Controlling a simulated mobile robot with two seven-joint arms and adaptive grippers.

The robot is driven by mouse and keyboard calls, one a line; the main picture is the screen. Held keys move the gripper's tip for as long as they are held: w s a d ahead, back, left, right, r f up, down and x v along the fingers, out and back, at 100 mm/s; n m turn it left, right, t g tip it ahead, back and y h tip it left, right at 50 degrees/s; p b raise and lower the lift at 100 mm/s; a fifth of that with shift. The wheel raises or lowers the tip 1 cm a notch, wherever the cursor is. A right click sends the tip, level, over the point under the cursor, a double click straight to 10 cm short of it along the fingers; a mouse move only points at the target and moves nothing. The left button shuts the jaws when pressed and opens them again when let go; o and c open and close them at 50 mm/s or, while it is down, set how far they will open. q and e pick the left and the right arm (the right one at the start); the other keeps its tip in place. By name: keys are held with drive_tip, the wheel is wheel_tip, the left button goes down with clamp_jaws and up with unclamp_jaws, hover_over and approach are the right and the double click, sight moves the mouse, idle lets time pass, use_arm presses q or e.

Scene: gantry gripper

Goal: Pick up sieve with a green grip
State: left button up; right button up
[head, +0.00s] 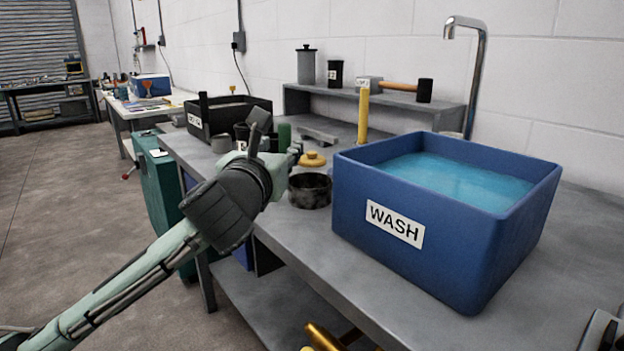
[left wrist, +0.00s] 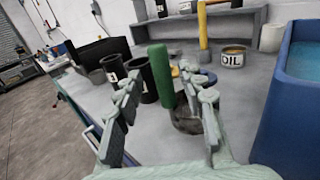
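The green grip (left wrist: 161,76) stands upright in the left wrist view, just beyond and between the fingers of my left gripper (left wrist: 168,92). A dark round vessel (left wrist: 187,122) sits at its lower right, partly hidden by the right finger. I cannot clearly tell whether the two are joined. In the head view the green grip (head: 284,136) shows only as a strip behind my left gripper (head: 275,132); the dark vessel (head: 310,192) stands on the bench to its right. My left gripper is open, with nothing visibly clamped.
A blue WASH tub (head: 395,225) with water fills the right of the bench (head: 300,240). Black cups (left wrist: 112,68), an OIL can (left wrist: 233,58), an upright yellow handle (head: 363,112) and a black bin (head: 228,112) stand nearby. A raised shelf (head: 385,98) runs behind.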

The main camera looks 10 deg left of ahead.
sight(283, 140)
use_arm(q)
drive_tip(key=shift+w, duration=0.45)
drive_tip(key=shift+w+r, duration=0.25)
drive_tip(key=shift+w, duration=0.9)
drive_tip(key=w, duration=0.3)
drive_tip(key=shift+w+a, duration=0.15)
drive_tip(key=shift+w, duration=0.65)
clamp_jaws()
use_arm(e)
drive_tip(key=shift+s+f, duration=0.55)
drive_tip(key=shift+f, duration=0.25)
